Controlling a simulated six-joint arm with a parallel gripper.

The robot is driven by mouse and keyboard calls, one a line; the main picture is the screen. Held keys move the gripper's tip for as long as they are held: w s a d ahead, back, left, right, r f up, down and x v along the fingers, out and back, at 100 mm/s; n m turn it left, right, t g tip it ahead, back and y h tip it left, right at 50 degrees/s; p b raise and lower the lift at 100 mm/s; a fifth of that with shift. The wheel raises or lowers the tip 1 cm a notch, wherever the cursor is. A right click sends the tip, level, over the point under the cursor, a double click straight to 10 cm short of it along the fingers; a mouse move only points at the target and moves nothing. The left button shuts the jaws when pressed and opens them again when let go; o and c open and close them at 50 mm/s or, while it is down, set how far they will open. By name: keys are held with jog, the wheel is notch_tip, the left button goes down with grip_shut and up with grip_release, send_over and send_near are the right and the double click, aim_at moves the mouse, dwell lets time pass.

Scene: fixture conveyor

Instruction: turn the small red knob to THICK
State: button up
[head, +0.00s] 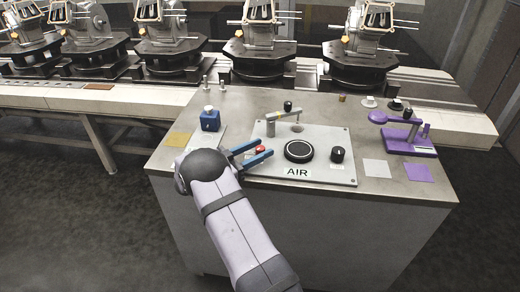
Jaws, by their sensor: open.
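A small red knob (260,149) shows on the left part of a light grey panel (325,140) marked AIR on the counter. My gripper (262,150) has two blue fingers, spread apart, with the red knob showing between or just beneath their tips. I cannot tell whether a finger touches the knob. The fingers and arm hide the panel around the knob, and no THICK mark or pointer direction can be read.
The panel also carries a large black dial (298,150), a black knob (337,154) and a small tap-like arm (284,117). A blue block (210,119) stands left, a purple device (405,137) right. A conveyor with several fixtures (263,50) runs behind.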

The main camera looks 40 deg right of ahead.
aim_at(257, 149)
jog(key=a+b, duration=0.1)
jog(key=a, duration=0.5)
jog(key=shift+a, duration=0.35)
jog(key=r+y+p, duration=0.1)
jog(key=r+p, duration=0.1)
jog(key=p, duration=0.1)
jog(key=shift+d+y, duration=0.35)
jog(key=shift+y, duration=0.05)
jog(key=shift+s+r+y+p, duration=0.1)
jog(key=shift+r+y+p, duration=0.45)
jog(key=shift+y+p, duration=0.75)
jog(key=shift+p, duration=0.2)
jog(key=shift+f, duration=0.2)
jog(key=shift+p+x, duration=0.6)
jog(key=shift+x, duration=2.95)
